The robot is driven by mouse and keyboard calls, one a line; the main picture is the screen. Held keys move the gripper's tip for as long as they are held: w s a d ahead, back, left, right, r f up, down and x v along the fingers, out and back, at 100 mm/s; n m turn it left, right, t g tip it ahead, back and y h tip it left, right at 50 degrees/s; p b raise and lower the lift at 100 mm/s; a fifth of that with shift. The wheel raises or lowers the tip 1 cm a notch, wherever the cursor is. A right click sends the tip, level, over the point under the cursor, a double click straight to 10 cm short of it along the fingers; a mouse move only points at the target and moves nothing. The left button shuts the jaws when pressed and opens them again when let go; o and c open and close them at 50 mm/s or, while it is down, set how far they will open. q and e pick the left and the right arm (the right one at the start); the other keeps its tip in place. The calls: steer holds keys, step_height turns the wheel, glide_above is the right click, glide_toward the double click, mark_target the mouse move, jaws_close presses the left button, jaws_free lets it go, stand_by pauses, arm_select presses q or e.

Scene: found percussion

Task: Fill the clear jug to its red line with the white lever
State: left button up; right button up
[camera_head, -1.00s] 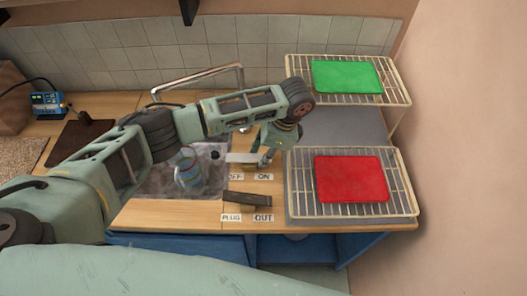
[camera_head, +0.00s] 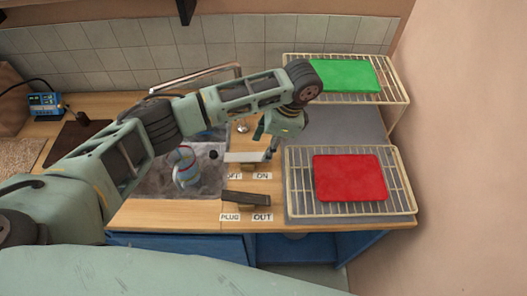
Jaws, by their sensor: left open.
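The clear jug (camera_head: 184,172) stands in the grey sink (camera_head: 150,187), partly hidden by my left arm. Bluish and red patches show on it; I cannot make out its water level against the red line. The white lever (camera_head: 243,157) lies across the counter right of the sink, above the OFF and ON labels (camera_head: 262,175). My left gripper (camera_head: 271,151) is open at the lever's right end, over the ON side. I cannot tell whether a finger touches it. My right gripper is not in view.
A dark lever (camera_head: 246,198) sits above the PLUG and OUT labels. A metal faucet pipe (camera_head: 195,77) rises behind the sink. Wire racks at right hold a green mat (camera_head: 346,75) and a red mat (camera_head: 349,178). A blue device (camera_head: 45,104) stands at far left.

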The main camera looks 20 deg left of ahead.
mark_target(234, 157)
arm_select(q)
steer(key=v, duration=0.7)
steer(key=shift+r, duration=0.2)
steer(key=shift+d, duration=0.1)
steer(key=shift+c, duration=0.4)
stand_by(3.9)
